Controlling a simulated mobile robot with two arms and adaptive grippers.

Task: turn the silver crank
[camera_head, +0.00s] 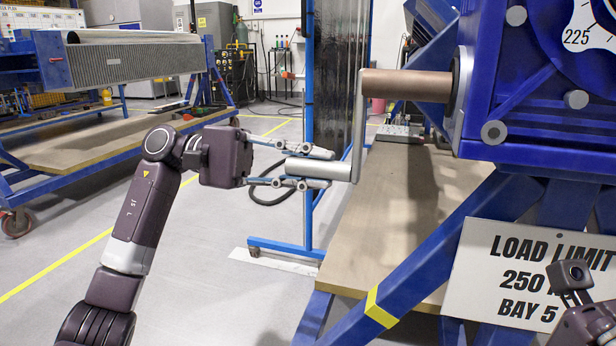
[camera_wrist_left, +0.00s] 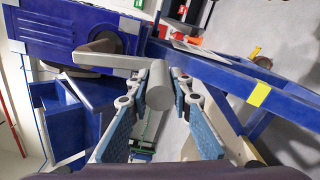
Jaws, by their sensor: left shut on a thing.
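The silver crank (camera_head: 358,125) hangs down from a brownish shaft (camera_head: 407,84) on the blue jig. Its silver handle (camera_head: 310,168) points left from the lower end of the crank arm. My left gripper (camera_head: 322,168) is shut on this handle, with one finger above it and one below. In the left wrist view the handle (camera_wrist_left: 160,88) lies between the blue-padded fingers, with the crank arm (camera_wrist_left: 105,60) running left from it. Part of my right arm shows at the lower right in the head view; its fingers cannot be made out.
The blue jig (camera_head: 530,100) carries a dial marked 225 at the upper right. A load limit sign (camera_head: 520,270) hangs below it. A wooden board (camera_head: 345,245) lies under the crank. A blue cart (camera_head: 100,150) stands at the left.

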